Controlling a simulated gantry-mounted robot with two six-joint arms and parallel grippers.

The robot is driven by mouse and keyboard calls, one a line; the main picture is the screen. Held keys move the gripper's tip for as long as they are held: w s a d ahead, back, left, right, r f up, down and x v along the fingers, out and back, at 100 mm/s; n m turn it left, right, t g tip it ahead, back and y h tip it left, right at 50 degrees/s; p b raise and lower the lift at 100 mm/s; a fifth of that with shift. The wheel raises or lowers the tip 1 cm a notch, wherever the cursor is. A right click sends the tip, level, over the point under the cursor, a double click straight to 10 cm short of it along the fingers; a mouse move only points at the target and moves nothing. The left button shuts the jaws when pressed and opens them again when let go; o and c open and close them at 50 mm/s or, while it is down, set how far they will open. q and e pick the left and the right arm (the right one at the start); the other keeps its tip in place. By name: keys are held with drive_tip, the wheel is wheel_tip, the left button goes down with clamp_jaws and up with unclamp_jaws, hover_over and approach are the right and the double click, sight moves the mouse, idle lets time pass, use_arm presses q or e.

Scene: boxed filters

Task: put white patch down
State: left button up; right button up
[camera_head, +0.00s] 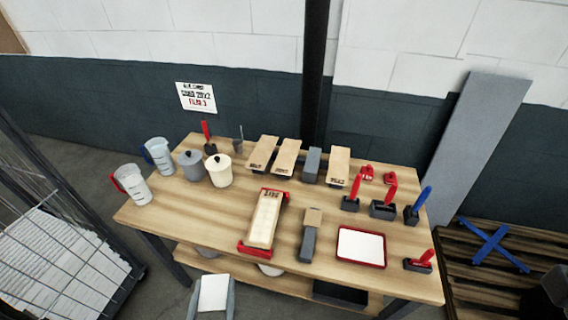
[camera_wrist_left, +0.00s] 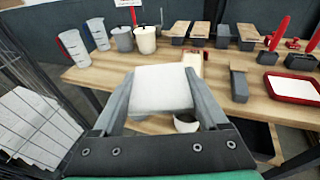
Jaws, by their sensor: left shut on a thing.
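The white patch (camera_head: 213,294) is a flat, roughly square sheet. My left gripper (camera_head: 214,281) is shut on it, with one grey finger along each side. They are at the bottom of the head view, in front of the table's near edge. In the left wrist view the white patch (camera_wrist_left: 162,91) spans the gap between the fingers of the left gripper (camera_wrist_left: 160,74). The table's near edge and part of the lower shelf show beyond it. My right gripper is not in view.
The wooden table (camera_head: 170,215) holds a red-ended tray with a long wooden block (camera_head: 265,219), a red tray with a white inside (camera_head: 361,246), a grey-handled block (camera_head: 310,235), jugs, lidded pots, boxed blocks and red and blue tools. A wire cage (camera_head: 60,245) stands at left.

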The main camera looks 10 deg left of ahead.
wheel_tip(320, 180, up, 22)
drive_tip(key=p, duration=2)
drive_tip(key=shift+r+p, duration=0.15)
drive_tip(key=shift+p, duration=0.25)
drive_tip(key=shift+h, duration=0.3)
